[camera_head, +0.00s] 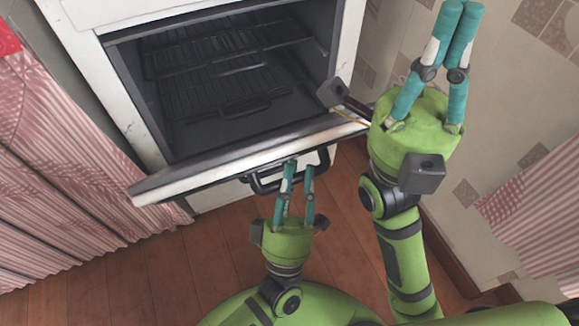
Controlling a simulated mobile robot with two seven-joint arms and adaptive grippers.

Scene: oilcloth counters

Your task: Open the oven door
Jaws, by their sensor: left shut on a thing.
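The oven (103,83) is white and worn, with a dark cavity holding wire racks. Its door (172,186) is tilted outward, with its upper edge away from the frame, so the inside shows. My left gripper (298,168) is at the dark door handle (264,183) on the door's front, its teal fingers shut on the handle. Part of the handle is hidden behind the fingers. My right gripper (460,8) is raised right of the oven, with its teal fingers drawn together at the tips and nothing visible between them.
A pink checked curtain (45,170) hangs on the left, and another (540,220) on the right. A tiled wall (500,110) stands close to my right arm. Wooden floor (150,275) lies clear in front of the oven.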

